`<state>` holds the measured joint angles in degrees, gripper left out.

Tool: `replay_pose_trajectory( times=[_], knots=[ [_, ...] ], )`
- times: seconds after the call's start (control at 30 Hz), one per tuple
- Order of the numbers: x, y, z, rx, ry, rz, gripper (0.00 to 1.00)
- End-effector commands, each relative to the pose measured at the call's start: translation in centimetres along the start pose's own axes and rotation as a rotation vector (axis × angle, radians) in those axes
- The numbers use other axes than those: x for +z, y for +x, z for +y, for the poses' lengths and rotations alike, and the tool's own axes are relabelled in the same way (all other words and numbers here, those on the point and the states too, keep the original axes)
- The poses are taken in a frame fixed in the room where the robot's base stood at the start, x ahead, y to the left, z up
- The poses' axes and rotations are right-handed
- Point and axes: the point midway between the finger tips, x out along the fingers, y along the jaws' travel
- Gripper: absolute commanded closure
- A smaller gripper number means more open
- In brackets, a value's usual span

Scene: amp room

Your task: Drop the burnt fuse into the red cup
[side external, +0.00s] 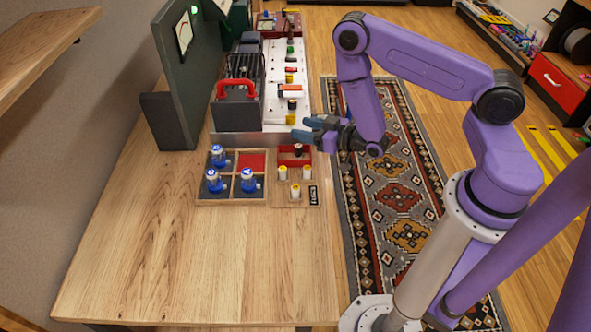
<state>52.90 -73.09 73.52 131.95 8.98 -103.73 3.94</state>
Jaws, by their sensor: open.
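A dark, reddish-topped cylinder (297,150) stands in a red open-topped section (281,158) of that holder, just below and in front of the fingertips. Whether this cylinder is the burnt fuse, or the red section is the red cup, I cannot tell. Several cream cylinders with yellow tops (283,172) stand in front of it. Several fuse-like pieces (291,91) sit on the white panel (274,112) behind.
A sectioned wooden tray (231,202) holds several blue jars (213,180) and one empty-looking red section (252,162). An amplifier chassis with a red handle (236,85) and a tall dark panel (187,80) stand behind. The table front (200,265) is clear.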

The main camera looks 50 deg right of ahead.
Motion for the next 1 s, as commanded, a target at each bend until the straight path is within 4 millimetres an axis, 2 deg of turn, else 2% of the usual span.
replay_pose_trajectory(
  times=[0.17,0.37,0.7,1.0],
  knots=[
    [0.1,-1.6,0.0,0.0,-0.002,-0.004,0.48],
    [0.1,-5.3,0.0,-0.002,-0.003,-0.006,0.48],
    [0.0,-7.1,0.0,-0.001,0.0,0.0,0.48],
    [0.0,-7.5,0.0,0.0,0.0,0.001,0.48]
  ],
)
